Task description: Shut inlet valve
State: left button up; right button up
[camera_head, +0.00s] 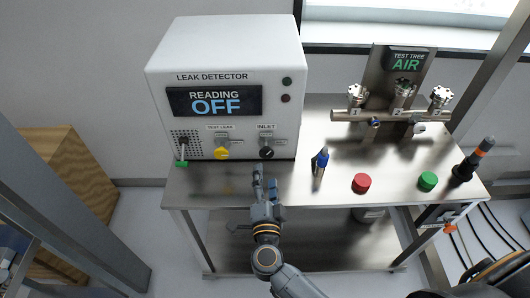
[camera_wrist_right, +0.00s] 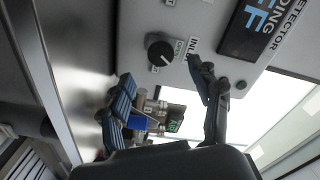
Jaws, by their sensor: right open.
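The inlet valve is a black round knob (camera_head: 267,153) under the INLET label on the front of the white leak detector (camera_head: 225,60). In the right wrist view the knob (camera_wrist_right: 160,52) has a pale pointer mark, and an OPEN label sits beside it; I cannot tell the exact setting. My right gripper (camera_head: 265,183) is open and empty, below and in front of the knob, apart from it. In the right wrist view its two fingers (camera_wrist_right: 160,76) are spread, with the knob beyond them. My left gripper is out of view.
A yellow test leak knob (camera_head: 222,153) is left of the inlet knob. The test tree (camera_head: 390,115) is at the back right.

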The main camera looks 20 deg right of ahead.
aim_at(265, 155)
jog(key=x, duration=0.9)
jog(key=shift+w+f, duration=0.1)
jog(key=shift+w, duration=0.1)
jog(key=c, duration=1.2)
